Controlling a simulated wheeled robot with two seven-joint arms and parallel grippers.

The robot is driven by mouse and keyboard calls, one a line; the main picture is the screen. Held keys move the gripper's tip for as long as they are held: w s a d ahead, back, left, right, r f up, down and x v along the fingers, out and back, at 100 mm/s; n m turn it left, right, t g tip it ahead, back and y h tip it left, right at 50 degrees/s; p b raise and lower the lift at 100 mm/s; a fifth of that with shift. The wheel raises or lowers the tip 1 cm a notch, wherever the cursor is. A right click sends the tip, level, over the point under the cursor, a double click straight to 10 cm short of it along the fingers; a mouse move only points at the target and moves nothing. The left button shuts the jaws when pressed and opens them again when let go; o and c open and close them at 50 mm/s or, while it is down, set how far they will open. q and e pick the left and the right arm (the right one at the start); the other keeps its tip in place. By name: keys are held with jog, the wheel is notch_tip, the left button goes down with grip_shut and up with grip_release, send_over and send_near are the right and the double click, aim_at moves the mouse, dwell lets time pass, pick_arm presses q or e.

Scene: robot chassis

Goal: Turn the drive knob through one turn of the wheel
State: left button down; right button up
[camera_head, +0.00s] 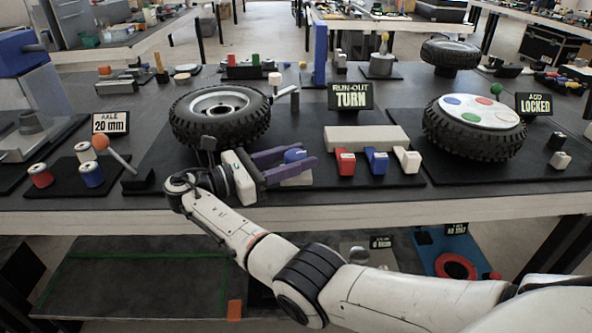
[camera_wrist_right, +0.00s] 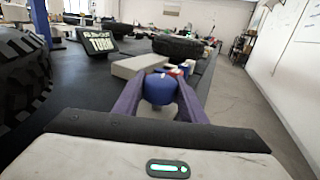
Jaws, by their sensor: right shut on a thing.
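A black-tyred wheel (camera_head: 220,112) with a pale rim lies flat behind my right gripper. A pale pink knob (camera_head: 275,78) stands beside its right edge, near a grey bar (camera_head: 287,92); I cannot tell for sure whether this is the drive knob. My right gripper (camera_head: 308,160), with purple fingers, is in front of and right of the wheel, apart from the knob. It is shut on a blue block (camera_head: 294,156), which also shows between the fingers in the right wrist view (camera_wrist_right: 160,88). A sign reading RUN-OUT TURN (camera_head: 350,96) stands behind. My left gripper is not in view.
Red (camera_head: 345,163), blue (camera_head: 376,162) and white (camera_head: 407,159) blocks stand right of the gripper, before a long pale block (camera_head: 365,138). A second wheel (camera_head: 474,126) with coloured discs lies at the right.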

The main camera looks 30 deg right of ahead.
jog(key=shift+f+g, duration=0.15)
jog(key=shift+g, duration=0.25)
jog(key=shift+m+g+b, duration=0.3)
jog(key=shift+m+b, duration=0.1)
jog(key=shift+b, duration=0.2)
jog(key=o, duration=1)
